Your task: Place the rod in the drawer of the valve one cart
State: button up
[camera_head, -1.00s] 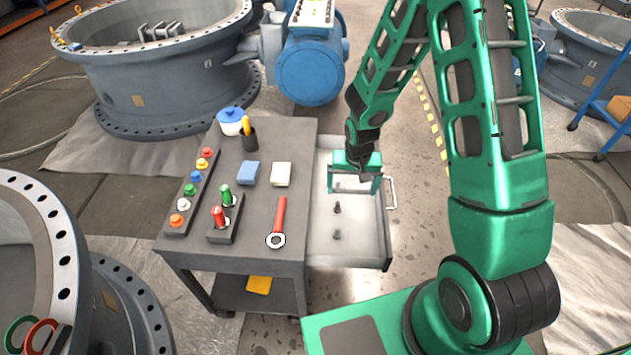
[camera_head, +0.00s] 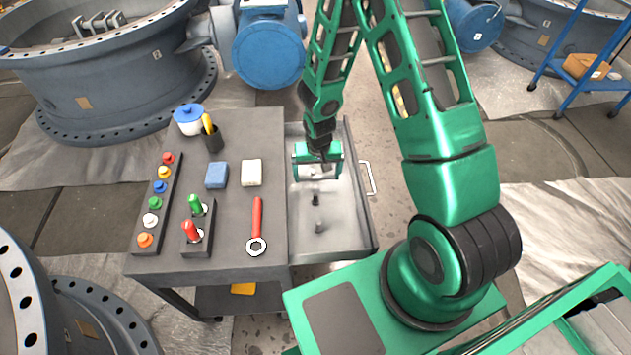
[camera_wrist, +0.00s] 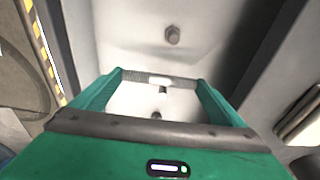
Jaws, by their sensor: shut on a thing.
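The valve one cart (camera_head: 227,258) is a dark grey table with its pale drawer (camera_head: 343,222) pulled out on the right side. My green gripper (camera_head: 318,175) is over the back half of the open drawer, pointing down. In the wrist view my gripper (camera_wrist: 160,82) has its fingers wide apart, shut on the ends of a short grey rod (camera_wrist: 160,80) with a white middle. The rod lies crosswise between the fingertips. The drawer floor shows below it, and I cannot tell whether the rod touches that floor.
Dark pegs (camera_head: 315,199) stand on the drawer floor. The cart top holds a red-handled wrench (camera_head: 257,225), a blue sponge (camera_head: 216,175), a pale sponge (camera_head: 251,172), a blue-lidded pot (camera_head: 189,119) and a button strip (camera_head: 157,203). The drawer's front part has free room.

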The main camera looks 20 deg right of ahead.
aim_at(318, 179)
jog(key=shift+d+f, duration=0.1)
jog(key=shift+f, duration=1.75)
jog(key=o, duration=0.9)
jog(key=shift+f, duration=0.1)
jog(key=r, duration=0.4)
jog(key=s+r, duration=0.1)
jog(key=r, duration=0.7)
jog(key=shift+s+a, duration=0.3)
jog(key=shift+s, duration=0.1)
jog(key=shift+r, duration=0.1)
